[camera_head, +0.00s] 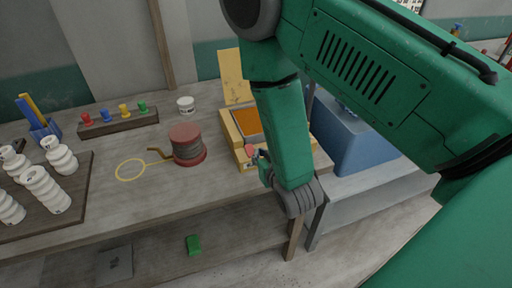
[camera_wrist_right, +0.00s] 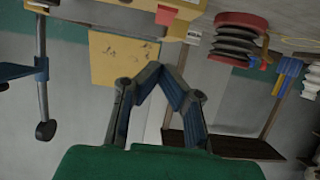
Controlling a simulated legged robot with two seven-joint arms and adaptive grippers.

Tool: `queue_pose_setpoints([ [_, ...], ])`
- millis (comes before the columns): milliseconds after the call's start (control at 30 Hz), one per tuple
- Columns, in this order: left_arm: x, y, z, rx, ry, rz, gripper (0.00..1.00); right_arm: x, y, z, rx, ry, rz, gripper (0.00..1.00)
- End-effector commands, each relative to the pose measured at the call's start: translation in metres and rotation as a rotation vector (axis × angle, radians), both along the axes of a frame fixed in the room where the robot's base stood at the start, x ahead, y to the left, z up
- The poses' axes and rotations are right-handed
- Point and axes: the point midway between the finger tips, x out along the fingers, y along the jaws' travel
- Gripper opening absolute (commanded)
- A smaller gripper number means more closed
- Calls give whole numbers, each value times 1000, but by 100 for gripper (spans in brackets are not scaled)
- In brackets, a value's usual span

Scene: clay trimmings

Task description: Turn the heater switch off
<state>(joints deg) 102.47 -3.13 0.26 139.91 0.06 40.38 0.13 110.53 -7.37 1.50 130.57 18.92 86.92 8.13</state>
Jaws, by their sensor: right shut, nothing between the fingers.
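The heater looks like the yellow box (camera_head: 232,127) with an orange inside and a raised yellow lid (camera_head: 234,75), at the right end of the bench. A small red part (camera_head: 250,150) on its front looks like the switch; its on or off position is too small to tell. My right gripper (camera_head: 264,172) is just in front of the box, partly hidden by my own arm. In the wrist view its fingers (camera_wrist_right: 162,70) meet at the tips, empty, with the yellow box (camera_wrist_right: 180,6) and the reddish part (camera_wrist_right: 165,17) beyond them. My left gripper is out of view.
A red-flanged spool (camera_head: 187,146) with a yellow wire loop (camera_head: 130,169) stands left of the box. A blue bin (camera_head: 360,135) is at right. The bench front (camera_head: 150,205) is clear.

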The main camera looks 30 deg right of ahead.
Motion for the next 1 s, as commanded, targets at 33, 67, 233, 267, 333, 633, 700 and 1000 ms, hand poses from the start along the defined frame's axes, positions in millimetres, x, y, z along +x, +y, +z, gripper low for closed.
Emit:
queue_pose_setpoints([
  [33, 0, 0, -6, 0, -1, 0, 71, -10, 3, -4, 0, 3, 0, 0],
  [67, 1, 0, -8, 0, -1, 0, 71, -15, 4, -5, 0, 3, 1, 0],
  [233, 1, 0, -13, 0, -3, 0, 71, -41, 9, -3, 2, -1, 0, 0],
  [267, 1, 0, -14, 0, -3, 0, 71, -44, 9, -2, 2, -2, 0, 0],
  [333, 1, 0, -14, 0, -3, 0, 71, -50, 11, -1, 1, -3, 1, 0],
  [633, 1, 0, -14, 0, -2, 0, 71, -51, 13, 0, 0, -4, 0, 0],
  [700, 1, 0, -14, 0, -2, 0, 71, -51, 13, 0, 0, -4, 0, 0],
  [1000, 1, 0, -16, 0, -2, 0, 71, -53, 12, -3, 1, 3, 1, 0],
])
